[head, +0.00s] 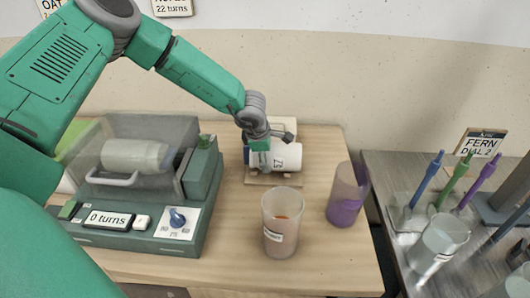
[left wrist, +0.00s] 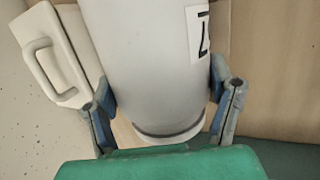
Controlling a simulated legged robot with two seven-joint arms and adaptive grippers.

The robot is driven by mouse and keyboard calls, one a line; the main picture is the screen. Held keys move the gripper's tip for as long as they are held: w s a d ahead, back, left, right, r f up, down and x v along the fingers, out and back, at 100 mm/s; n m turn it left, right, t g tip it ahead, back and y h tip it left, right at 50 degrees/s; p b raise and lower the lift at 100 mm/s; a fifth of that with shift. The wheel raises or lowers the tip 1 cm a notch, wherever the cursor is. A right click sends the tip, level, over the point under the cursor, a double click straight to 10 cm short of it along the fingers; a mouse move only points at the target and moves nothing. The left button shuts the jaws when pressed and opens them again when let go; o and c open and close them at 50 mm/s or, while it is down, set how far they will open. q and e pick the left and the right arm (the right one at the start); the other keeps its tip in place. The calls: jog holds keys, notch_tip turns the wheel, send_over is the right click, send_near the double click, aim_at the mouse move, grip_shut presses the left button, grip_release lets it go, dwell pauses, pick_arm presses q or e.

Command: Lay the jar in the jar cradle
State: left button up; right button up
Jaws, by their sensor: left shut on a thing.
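My left gripper (head: 262,145) is shut on the jar (head: 288,158), a pale grey-white cylinder with a dark-lettered label. The jar lies sideways, its end facing right. In the left wrist view the fingers (left wrist: 165,100) sit on either side of the jar (left wrist: 150,60), near its rimmed end. The jar is over a low tan wooden base (head: 262,180), which looks like the jar cradle; the jar and gripper hide most of it. I cannot tell whether the jar rests on it. My right gripper is not in view.
A green machine (head: 140,237) with a clear cover and "0 turns" display stands left. A translucent cup (head: 282,238) and a purple-bottomed cup (head: 346,200) stand in front and right. A cream handled block (left wrist: 58,60) is beside the jar. A grey table (head: 400,265) holds brushes and beakers.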

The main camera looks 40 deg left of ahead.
pick_arm(q)
jog(key=shift+w+d+r, duration=0.2)
jog(key=shift+d, duration=0.2)
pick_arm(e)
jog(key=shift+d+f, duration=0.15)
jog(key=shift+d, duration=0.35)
pick_arm(q)
jog(key=shift+a, duration=0.15)
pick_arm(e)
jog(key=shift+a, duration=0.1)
